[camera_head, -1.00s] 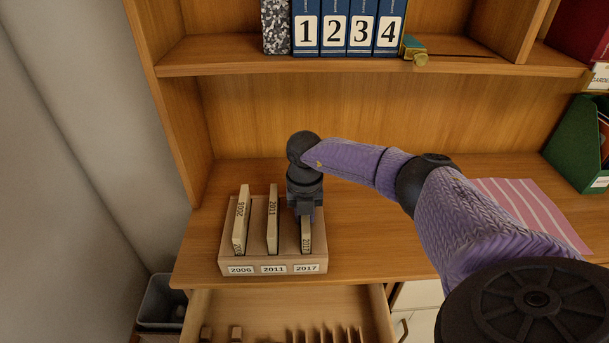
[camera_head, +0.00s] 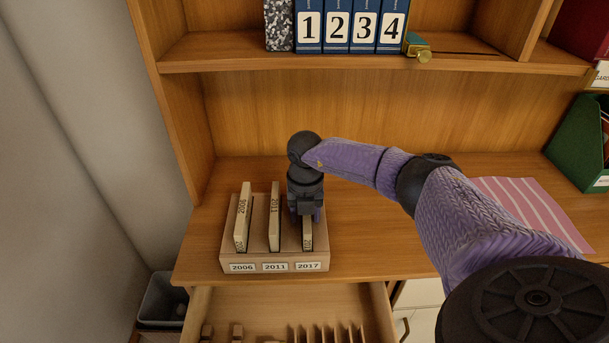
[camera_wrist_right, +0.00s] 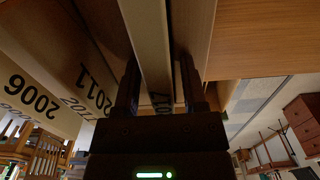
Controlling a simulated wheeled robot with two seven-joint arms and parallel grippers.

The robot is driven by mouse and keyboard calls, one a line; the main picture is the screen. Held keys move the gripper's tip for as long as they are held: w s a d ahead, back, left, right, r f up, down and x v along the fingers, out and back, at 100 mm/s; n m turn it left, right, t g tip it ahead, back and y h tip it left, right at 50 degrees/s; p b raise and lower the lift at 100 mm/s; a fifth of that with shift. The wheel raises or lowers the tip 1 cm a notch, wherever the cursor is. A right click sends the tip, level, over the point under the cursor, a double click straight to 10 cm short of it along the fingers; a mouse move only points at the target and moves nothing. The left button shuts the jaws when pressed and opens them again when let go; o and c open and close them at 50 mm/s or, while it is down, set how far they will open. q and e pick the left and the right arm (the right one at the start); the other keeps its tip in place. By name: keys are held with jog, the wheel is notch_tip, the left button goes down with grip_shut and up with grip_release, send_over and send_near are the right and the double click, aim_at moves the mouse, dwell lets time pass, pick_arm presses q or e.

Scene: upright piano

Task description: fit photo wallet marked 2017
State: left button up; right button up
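The photo wallet marked 2017 (camera_head: 307,236) stands in the right slot of a wooden holder (camera_head: 238,267), above the label 2017. Its upper part is hidden behind my right gripper in the head view. My right gripper (camera_head: 307,216) points down over this wallet. In the right wrist view the 2017 wallet (camera_wrist_right: 153,50) runs between the two fingers (camera_wrist_right: 160,90), with a gap visible beside it, so the gripper looks open around it. Wallets marked 2006 (camera_head: 243,216) and 2011 (camera_head: 274,217) stand in the left and middle slots. My left gripper is out of view.
The holder stands on a wooden desk top near its front edge, above an open drawer (camera_head: 290,310). A shelf (camera_head: 230,55) with numbered blue binders (camera_head: 350,28) is above. A pink striped sheet (camera_head: 520,210) and a green file box (camera_head: 575,155) lie to the right.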

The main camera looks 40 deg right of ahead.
jog(key=shift+s+d+f, duration=0.1)
jog(key=shift+s, duration=0.05)
notch_tip(320, 180, up, 5)
jog(key=shift+f+p, duration=0.1)
jog(key=shift+p, duration=0.9)
notch_tip(320, 180, up, 5)
jog(key=shift+f+p, duration=0.1)
jog(key=shift+p, duration=0.5)
jog(key=shift+r, duration=0.25)
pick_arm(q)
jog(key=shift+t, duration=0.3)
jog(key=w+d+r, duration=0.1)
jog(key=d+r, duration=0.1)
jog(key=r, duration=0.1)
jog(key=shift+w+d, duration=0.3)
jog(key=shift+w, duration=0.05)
